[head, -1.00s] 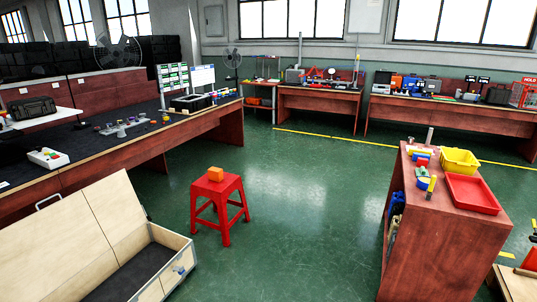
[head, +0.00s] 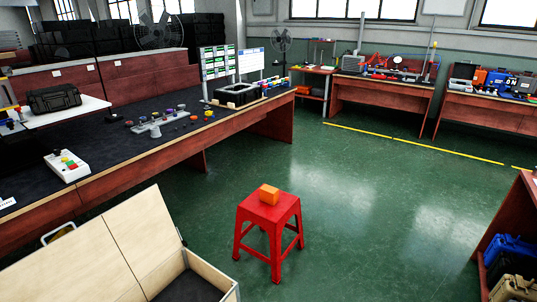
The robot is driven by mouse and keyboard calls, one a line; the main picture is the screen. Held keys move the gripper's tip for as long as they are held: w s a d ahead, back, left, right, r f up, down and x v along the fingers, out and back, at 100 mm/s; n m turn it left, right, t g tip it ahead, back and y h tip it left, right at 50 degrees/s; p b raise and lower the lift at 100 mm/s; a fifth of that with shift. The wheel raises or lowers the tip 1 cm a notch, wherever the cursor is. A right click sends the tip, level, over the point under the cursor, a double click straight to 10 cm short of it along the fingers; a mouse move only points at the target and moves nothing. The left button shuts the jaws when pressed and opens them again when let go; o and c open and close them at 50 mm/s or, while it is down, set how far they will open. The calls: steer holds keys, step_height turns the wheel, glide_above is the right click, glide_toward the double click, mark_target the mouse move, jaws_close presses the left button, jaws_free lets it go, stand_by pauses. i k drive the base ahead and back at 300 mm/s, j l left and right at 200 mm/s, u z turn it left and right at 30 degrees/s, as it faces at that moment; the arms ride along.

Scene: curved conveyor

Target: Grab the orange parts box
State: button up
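A small orange box (head: 269,194) sits on top of a red stool (head: 285,211) in the lower middle of the head view. It is the only orange box near me, and I take it to be the orange parts box. Nothing touches it except the stool's seat. My gripper and arm are not in view.
An open wooden crate (head: 104,262) with its lid raised stands at the lower left, left of the stool. A long dark-topped workbench (head: 100,172) runs along the left. A red-brown shelf unit (head: 512,215) holding cases is at the right edge. Green floor (head: 375,225) is clear right of the stool.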

mark_target(270, 195)
steer(key=i, duration=2.25)
steer(key=i+z, duration=0.15)
steer(key=i, duration=0.3)
steer(key=i+j+z, duration=0.1)
steer(key=i, duration=0.35)
steer(key=i+j+z, duration=0.15)
steer(key=i, duration=0.25)
steer(key=i+j+z, duration=0.15)
steer(key=i, duration=0.3)
